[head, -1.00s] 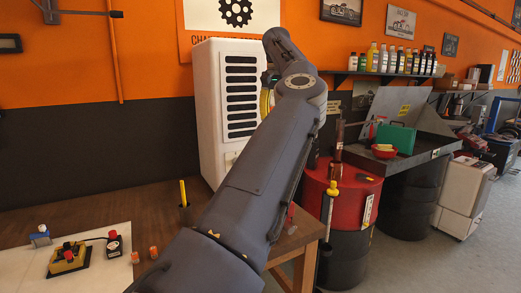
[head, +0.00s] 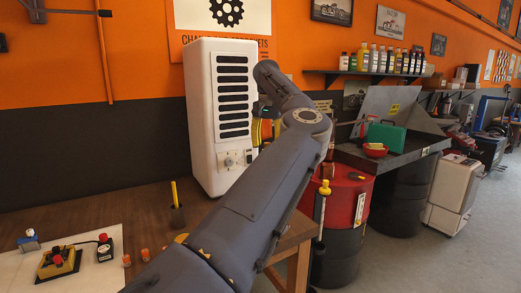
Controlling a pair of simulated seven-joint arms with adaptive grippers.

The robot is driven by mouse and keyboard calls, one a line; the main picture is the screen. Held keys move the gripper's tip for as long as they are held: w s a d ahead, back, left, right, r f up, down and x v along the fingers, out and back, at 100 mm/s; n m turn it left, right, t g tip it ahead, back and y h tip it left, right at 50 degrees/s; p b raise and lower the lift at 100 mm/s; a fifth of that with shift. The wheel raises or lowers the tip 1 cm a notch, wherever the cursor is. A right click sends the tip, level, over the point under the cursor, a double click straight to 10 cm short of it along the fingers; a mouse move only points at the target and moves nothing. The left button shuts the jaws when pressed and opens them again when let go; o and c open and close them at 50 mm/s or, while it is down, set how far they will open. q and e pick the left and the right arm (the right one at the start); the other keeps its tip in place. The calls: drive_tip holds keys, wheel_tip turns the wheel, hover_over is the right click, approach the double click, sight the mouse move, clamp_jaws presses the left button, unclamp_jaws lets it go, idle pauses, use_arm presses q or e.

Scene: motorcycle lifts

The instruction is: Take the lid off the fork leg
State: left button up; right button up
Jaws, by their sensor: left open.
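My left arm crosses the middle of the head view from the bottom, and its wrist bends down in front of the white cabinet. My left gripper (head: 260,110) shows only in small part beside the cabinet's right edge, mostly hidden by my own arm. It is open, and I see nothing held in it. I cannot pick out the fork leg or its lid for certain. A slim upright rod with a yellow top (head: 324,187) stands in front of the red drum, well to the right of the gripper. My right gripper is not in view.
The white cabinet (head: 204,130) stands at the back of the wooden bench (head: 120,205). A red drum (head: 350,197), a teal case (head: 387,136) and a red bowl (head: 375,150) are at right. Open floor lies at far right.

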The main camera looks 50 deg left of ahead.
use_arm(q)
drive_tip(key=shift+f, duration=0.35)
clamp_jaws()
idle(0.3)
